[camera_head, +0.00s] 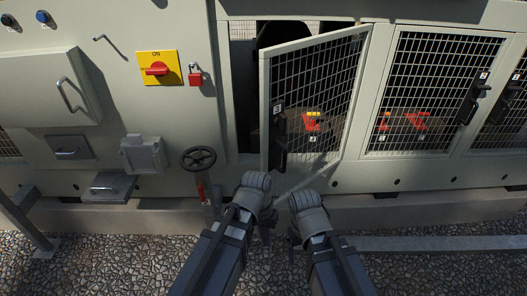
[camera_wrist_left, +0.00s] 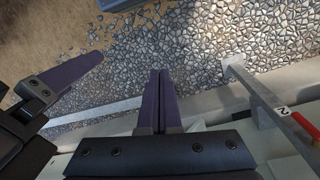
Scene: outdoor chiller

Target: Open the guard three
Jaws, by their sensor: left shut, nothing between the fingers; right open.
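Guard three (camera_head: 313,95) is a mesh door in a pale frame, marked with a small 3 and fitted with a dark handle (camera_head: 279,140). It stands swung outward, with a dark gap on its left side. My left gripper (camera_head: 266,232) is below the door's lower corner, shut and empty, apart from the handle. Its closed fingers show in the left wrist view (camera_wrist_left: 158,100), over gravel. My right gripper (camera_head: 293,236) is just right of it, open, below the door; part of it shows at the left of the left wrist view (camera_wrist_left: 70,75).
A red and yellow switch (camera_head: 157,68) and red padlock (camera_head: 195,76) are on the panel. Gravel (camera_head: 120,255) lies in front.

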